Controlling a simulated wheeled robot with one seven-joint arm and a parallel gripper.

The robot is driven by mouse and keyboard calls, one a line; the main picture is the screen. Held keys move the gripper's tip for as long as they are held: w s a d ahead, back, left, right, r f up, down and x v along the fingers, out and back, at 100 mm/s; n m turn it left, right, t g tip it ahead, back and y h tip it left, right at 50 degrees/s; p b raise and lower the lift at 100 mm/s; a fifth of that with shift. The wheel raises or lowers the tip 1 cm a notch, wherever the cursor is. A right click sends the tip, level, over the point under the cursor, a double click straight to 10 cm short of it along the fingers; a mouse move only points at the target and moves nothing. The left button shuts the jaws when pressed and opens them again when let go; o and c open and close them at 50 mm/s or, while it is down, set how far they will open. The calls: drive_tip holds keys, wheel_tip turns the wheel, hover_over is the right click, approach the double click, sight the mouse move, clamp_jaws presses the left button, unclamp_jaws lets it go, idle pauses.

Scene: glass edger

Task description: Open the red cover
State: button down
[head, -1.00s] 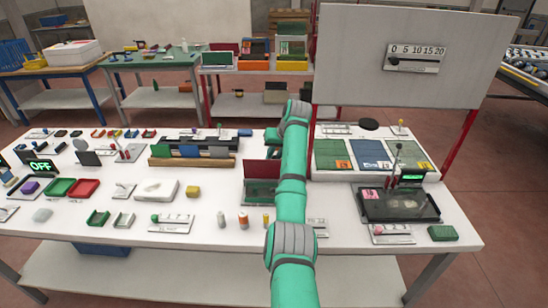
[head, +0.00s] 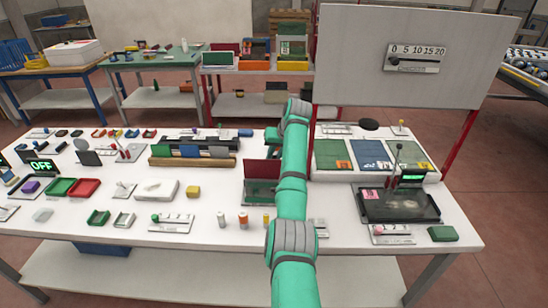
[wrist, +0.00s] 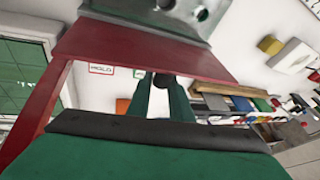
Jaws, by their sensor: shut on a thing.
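The red cover (head: 262,172) is a dark red panel standing up on a small box with a dark green front, left of my arm in the head view. In the wrist view the red cover (wrist: 150,52) spans the upper left, with a red strip running down its left side. My gripper (wrist: 161,77) has its two green fingers close together, with a small dark round piece (wrist: 161,82) at their tips. Its join to the cover cannot be made out. My gripper is hidden behind my arm in the head view.
A white block (head: 157,190) and a yellow block (head: 193,191) lie to the left of the red cover. A rail (head: 190,160) with coloured plates is behind them. Several small bottles (head: 243,220) stand in front. A large grey board (head: 440,70) rises at right.

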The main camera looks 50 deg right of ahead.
drive_tip(key=shift+s+d+f, duration=0.1)
drive_tip(key=shift+s+f, duration=0.35)
drive_tip(key=shift+f, duration=0.15)
drive_tip(key=c, duration=1.6)
unclamp_jaws()
drive_tip(key=shift+w+r, duration=0.2)
drive_tip(key=shift+r, duration=0.1)
drive_tip(key=shift+r, duration=0.1)
drive_tip(key=v, duration=1)
drive_tip(key=shift+r, duration=0.25)
